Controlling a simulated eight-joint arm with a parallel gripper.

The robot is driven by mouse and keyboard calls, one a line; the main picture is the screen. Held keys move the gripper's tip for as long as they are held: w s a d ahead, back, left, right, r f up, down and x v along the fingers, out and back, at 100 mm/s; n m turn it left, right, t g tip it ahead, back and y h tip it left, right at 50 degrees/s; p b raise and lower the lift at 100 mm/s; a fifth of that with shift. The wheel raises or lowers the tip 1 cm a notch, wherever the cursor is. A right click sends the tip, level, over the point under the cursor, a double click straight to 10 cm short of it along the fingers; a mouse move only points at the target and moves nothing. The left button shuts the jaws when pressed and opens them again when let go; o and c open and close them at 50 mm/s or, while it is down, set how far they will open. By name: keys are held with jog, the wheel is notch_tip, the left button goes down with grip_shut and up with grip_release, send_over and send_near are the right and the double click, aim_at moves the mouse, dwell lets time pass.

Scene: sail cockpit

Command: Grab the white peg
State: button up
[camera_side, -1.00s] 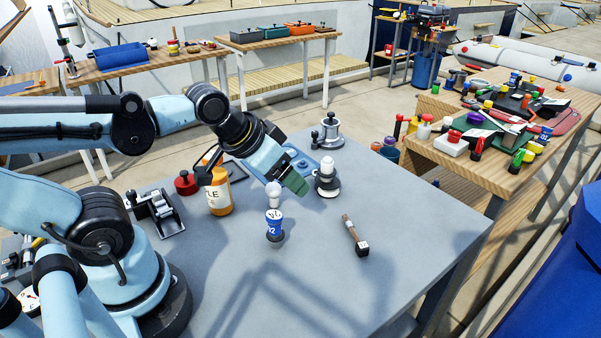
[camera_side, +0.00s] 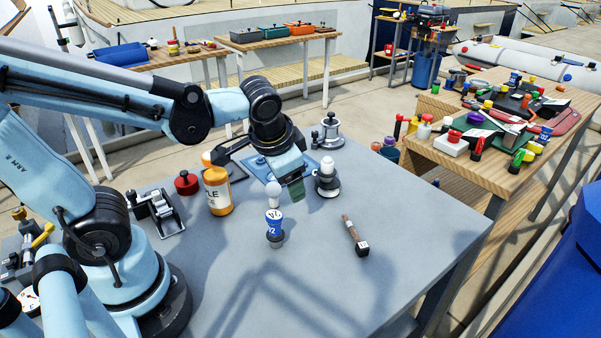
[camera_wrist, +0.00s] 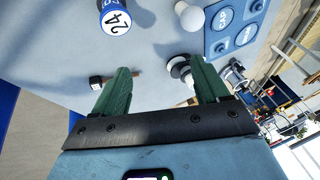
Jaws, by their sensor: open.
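Two white-topped pieces stand on the grey table; I cannot tell which is the white peg. One is a white rounded peg (camera_side: 327,166) on a dark-and-silver base, beside my gripper. The other is a white bulb-like peg (camera_side: 273,188) behind the blue-and-white can; it also shows at the top of the wrist view (camera_wrist: 188,16). My gripper (camera_side: 297,188) is open and empty, with green fingers pointing down between the two pieces. In the wrist view its fingers (camera_wrist: 165,72) are spread wide, and the dark-and-silver base (camera_wrist: 179,66) shows partly hidden by the right-hand finger.
A blue-and-white can (camera_side: 274,222) stands in front. A hammer (camera_side: 355,235) lies to the right, and an orange bottle (camera_side: 217,191) stands left. A blue plate (camera_wrist: 238,22) lies close by. A silver winch (camera_side: 327,132) stands behind. The table's front right is clear.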

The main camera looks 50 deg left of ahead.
aim_at(277, 191)
jog(key=a+f+g+y, duration=0.1)
jog(key=a+f+y, duration=0.1)
jog(key=f+y, duration=0.1)
jog(key=w+a+f+g+y, duration=0.1)
jog(key=a+f+g+y, duration=0.1)
jog(key=f+y, duration=0.1)
jog(key=w+a+f+g+y, duration=0.1)
jog(key=a+f+g+y, duration=0.1)
jog(key=y, duration=0.1)
jog(key=shift+a+f, duration=0.1)
jog(key=shift+f, duration=0.3)
dwell(0.5)
jog(key=c, duration=1.1)
